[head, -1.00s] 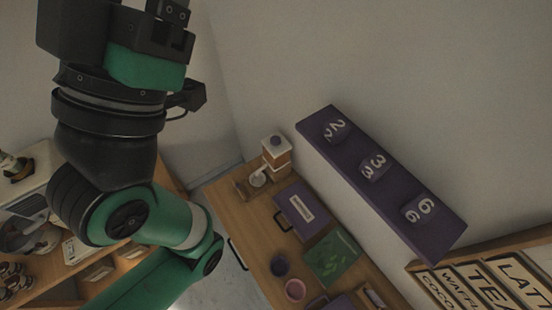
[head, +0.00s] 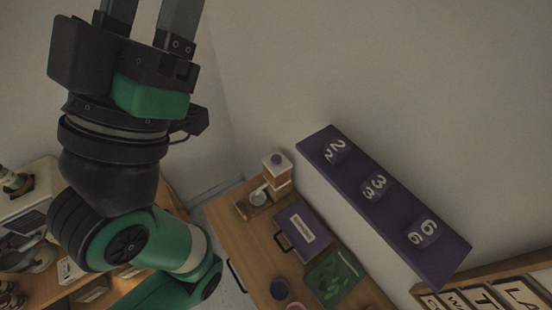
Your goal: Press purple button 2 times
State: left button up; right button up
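A small purple round part (head: 277,159), which looks like a button or cap, sits on top of a white and orange-brown dispenser (head: 279,178) at the wall end of the wooden counter. I cannot tell for certain that it is the purple button. My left gripper (head: 150,14) is raised at the upper left, far from the dispenser in the picture. Its two fingers point up and stand apart, with nothing visible between them; their tips are cut off by the top edge. My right gripper is out of view.
A machine (head: 25,225) is at left. The upper wall area is clear.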

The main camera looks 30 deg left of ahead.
pick_arm(q)
grip_shut()
jog(key=shift+a+y, duration=0.1)
jog(key=shift+y, duration=0.2)
dwell(1.3)
